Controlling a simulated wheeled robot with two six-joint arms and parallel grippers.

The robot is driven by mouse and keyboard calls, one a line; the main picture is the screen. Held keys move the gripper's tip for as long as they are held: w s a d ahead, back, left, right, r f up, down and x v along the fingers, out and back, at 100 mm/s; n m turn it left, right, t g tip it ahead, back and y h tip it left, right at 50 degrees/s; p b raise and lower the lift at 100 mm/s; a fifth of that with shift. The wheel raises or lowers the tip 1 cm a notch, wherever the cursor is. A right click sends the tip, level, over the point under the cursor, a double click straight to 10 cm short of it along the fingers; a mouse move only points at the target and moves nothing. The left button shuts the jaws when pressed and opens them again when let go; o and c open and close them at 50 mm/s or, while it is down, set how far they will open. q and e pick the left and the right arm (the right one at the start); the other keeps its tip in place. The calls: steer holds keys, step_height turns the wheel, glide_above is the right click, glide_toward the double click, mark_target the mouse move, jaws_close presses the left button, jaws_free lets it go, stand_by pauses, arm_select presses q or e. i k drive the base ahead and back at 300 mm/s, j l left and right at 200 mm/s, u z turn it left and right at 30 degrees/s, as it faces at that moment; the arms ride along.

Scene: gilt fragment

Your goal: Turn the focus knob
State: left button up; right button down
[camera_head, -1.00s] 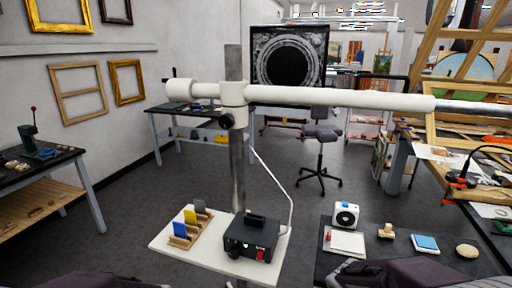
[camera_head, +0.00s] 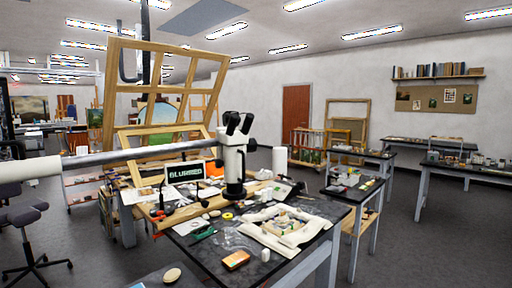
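A small sign or screen (camera_head: 186,172) reading "BLURRED" is just left of the microscope. Neither of my grippers is in view.
The bench holds a white cloth with a fragment (camera_head: 284,226), an orange device (camera_head: 236,260) and several small tools. A wooden easel frame (camera_head: 165,75) rises behind. A stool (camera_head: 30,225) stands at left. Grey floor is open at right.

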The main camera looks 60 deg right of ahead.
mark_target(252, 146)
steer(key=k+l+z, duration=0.25)
steer(key=l, duration=1.8)
steer(key=l+z, duration=0.25)
steer(key=l, duration=1.8)
steer(key=k, duration=0.05)
